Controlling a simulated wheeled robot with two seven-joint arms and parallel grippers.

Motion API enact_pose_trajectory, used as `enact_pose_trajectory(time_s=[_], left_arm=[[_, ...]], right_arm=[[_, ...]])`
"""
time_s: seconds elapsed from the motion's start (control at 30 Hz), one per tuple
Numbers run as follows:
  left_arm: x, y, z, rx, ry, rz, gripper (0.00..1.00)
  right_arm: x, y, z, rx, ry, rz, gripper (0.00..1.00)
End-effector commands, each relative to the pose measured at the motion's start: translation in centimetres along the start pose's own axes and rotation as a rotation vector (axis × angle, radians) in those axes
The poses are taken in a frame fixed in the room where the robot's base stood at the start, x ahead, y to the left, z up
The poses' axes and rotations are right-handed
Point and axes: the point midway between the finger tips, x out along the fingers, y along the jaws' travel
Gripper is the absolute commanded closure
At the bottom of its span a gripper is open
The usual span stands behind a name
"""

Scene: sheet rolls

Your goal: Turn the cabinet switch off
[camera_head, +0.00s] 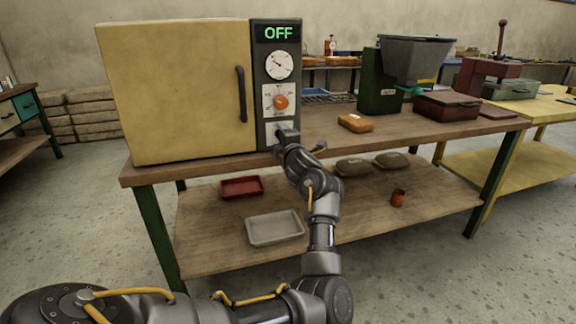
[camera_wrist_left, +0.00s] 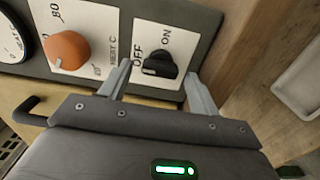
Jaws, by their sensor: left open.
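The yellow cabinet (camera_head: 178,90) stands on the wooden workbench with its door shut. Its grey control panel carries a display (camera_head: 278,33) that reads OFF in green. The black switch (camera_wrist_left: 158,65) is a small knob on a white plate marked OFF and ON in the left wrist view. A pale mark shows on the knob's left end, on the OFF side. My left gripper (camera_wrist_left: 160,84) is open, one finger on each side of the knob. My right gripper is out of view.
An orange dial (camera_head: 281,102) and a round gauge (camera_head: 280,65) sit above the switch. The door handle (camera_head: 241,94) is left of the panel. An orange box (camera_head: 355,123) and a green machine (camera_head: 378,80) stand on the bench to the right.

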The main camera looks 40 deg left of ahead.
Motion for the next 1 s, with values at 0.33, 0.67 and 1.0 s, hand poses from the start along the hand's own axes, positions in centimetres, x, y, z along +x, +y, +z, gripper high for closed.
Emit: enact_pose_trajectory(time_s=[0.33, 0.67, 1.0], left_arm=[[0.0, 0.5, -0.1, 0.159, 0.001, 0.001, 0.38], [0.1, 0.8, -0.1, 0.805, 0.003, 0.002, 0.38], [0.1, 0.4, 0.2, 1.480, 0.005, 0.004, 0.38]], right_arm=[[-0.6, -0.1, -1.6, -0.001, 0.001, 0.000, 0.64], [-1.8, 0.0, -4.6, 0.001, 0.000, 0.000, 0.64], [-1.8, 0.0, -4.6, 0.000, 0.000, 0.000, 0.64]])
